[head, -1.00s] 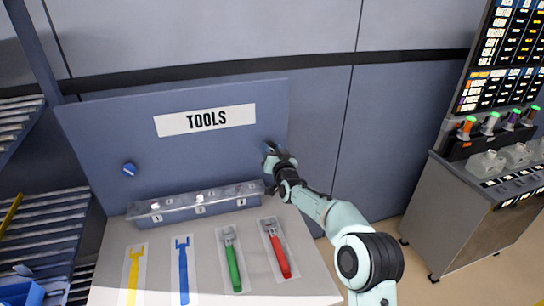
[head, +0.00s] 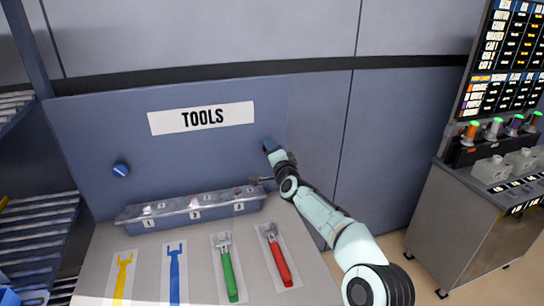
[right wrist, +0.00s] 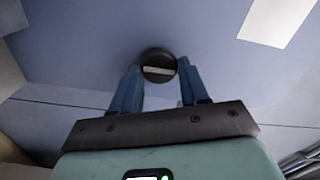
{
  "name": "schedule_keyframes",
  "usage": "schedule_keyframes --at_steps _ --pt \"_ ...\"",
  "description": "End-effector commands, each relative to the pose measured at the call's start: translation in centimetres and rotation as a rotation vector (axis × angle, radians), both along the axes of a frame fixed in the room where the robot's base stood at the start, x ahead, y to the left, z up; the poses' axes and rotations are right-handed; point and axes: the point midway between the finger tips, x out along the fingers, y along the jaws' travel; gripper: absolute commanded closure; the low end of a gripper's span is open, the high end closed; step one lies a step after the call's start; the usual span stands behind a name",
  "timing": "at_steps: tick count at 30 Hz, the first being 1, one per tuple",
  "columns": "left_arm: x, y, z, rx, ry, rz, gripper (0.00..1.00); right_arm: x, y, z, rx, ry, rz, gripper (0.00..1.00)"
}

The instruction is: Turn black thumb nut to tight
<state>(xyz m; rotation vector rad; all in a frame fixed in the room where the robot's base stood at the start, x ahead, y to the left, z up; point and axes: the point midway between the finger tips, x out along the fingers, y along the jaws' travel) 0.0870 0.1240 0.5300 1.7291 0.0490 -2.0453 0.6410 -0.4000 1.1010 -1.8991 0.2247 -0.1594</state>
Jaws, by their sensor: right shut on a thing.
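The black thumb nut (right wrist: 158,58) shows in the right wrist view as a round dark knob with a pale bar across its face, on the blue-grey board. My right gripper (right wrist: 158,72) has its blue fingers on either side of the nut, shut on it. In the head view my right gripper (head: 268,147) is against the right part of the tools board (head: 215,150). The nut is hidden there behind the fingers. My left gripper is in neither view.
A blue knob (head: 121,170) sits on the board's left side. A control console (head: 470,220) stands at right.

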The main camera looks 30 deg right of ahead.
Motion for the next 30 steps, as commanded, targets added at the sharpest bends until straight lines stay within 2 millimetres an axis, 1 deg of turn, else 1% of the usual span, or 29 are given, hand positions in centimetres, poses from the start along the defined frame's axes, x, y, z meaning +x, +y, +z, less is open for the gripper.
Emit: schedule_keyframes --at_steps 6,11,27,28,29,30 --pt "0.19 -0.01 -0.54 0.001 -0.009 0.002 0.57 -0.03 -0.05 0.04 0.109 -0.030 -0.002 0.86" --pt "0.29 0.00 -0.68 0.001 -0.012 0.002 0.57 -0.02 -0.06 0.06 0.155 -0.041 -0.001 0.86" --pt "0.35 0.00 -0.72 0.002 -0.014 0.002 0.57 -0.02 -0.04 0.11 0.176 -0.046 -0.001 0.86" --pt "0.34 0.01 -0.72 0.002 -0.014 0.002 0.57 -0.02 -0.04 0.11 0.176 -0.046 -0.001 0.49" --pt "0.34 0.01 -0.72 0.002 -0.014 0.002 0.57 -0.02 -0.04 0.11 0.176 -0.046 -0.001 0.39" --pt "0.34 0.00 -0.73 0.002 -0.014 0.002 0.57 -0.02 -0.04 0.09 0.176 -0.046 -0.001 0.33"
